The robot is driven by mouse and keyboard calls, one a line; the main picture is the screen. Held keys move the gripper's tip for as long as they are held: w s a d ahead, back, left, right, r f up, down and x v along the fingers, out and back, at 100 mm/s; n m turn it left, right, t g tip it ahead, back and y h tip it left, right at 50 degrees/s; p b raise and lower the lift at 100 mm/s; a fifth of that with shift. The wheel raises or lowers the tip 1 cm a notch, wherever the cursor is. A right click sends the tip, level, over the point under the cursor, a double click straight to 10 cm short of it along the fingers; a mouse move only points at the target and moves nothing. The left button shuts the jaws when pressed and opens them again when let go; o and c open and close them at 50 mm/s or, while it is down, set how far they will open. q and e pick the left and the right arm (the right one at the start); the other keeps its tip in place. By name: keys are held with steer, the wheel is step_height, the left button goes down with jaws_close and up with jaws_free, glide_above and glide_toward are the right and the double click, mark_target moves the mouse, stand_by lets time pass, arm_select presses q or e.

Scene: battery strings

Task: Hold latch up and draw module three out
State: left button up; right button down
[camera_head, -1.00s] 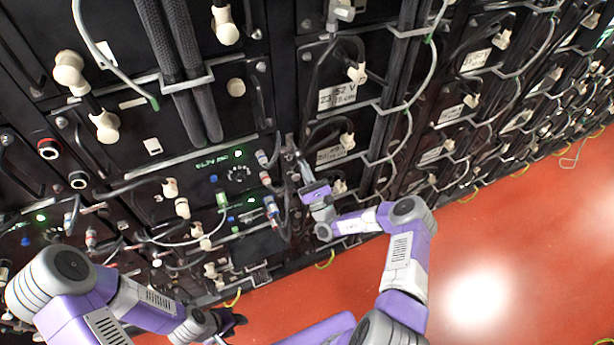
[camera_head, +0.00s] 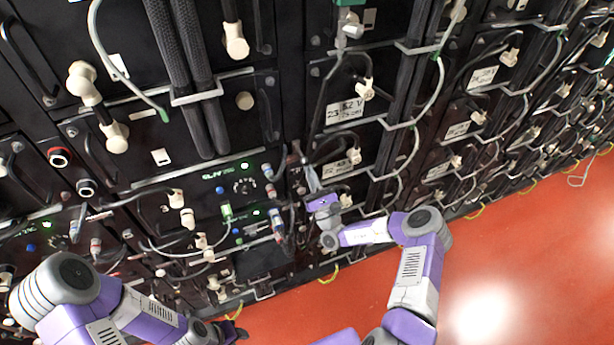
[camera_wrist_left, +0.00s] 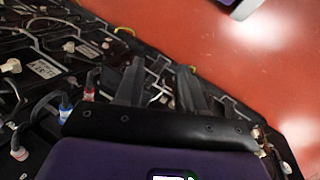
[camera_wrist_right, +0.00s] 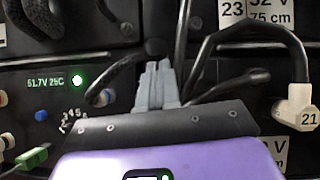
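One module (camera_head: 215,178) has a green-lit display and a dial. In the right wrist view its panel (camera_wrist_right: 30,80) reads about 51.7V 25C. My right gripper (camera_wrist_right: 157,85) has its fingers together, pointing at the rack beside this panel. A dark knob or cable end shows just beyond the tips; contact cannot be told. In the head view my right gripper (camera_head: 311,178) is at the panel's right edge. My left gripper (camera_wrist_left: 160,85) is open and empty, low near the rack's foot. No latch can be made out.
Modules with white labels (camera_head: 345,110) and pale cable plugs stand right of my right gripper. Thick black cables (camera_head: 185,75) hang at upper left. The red floor (camera_head: 510,270) is clear at lower right.

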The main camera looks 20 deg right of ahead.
arm_select(q)
steer(key=shift+c, duration=0.3)
steer(key=t+y, duration=0.8)
steer(key=t, duration=0.9)
glide_toward(146, 221)
steer(key=shift+s, duration=0.7)
steer(key=shift+w, duration=0.1)
steer(key=x, duration=1.1)
steer(key=shift+w, duration=0.4)
jaws_close()
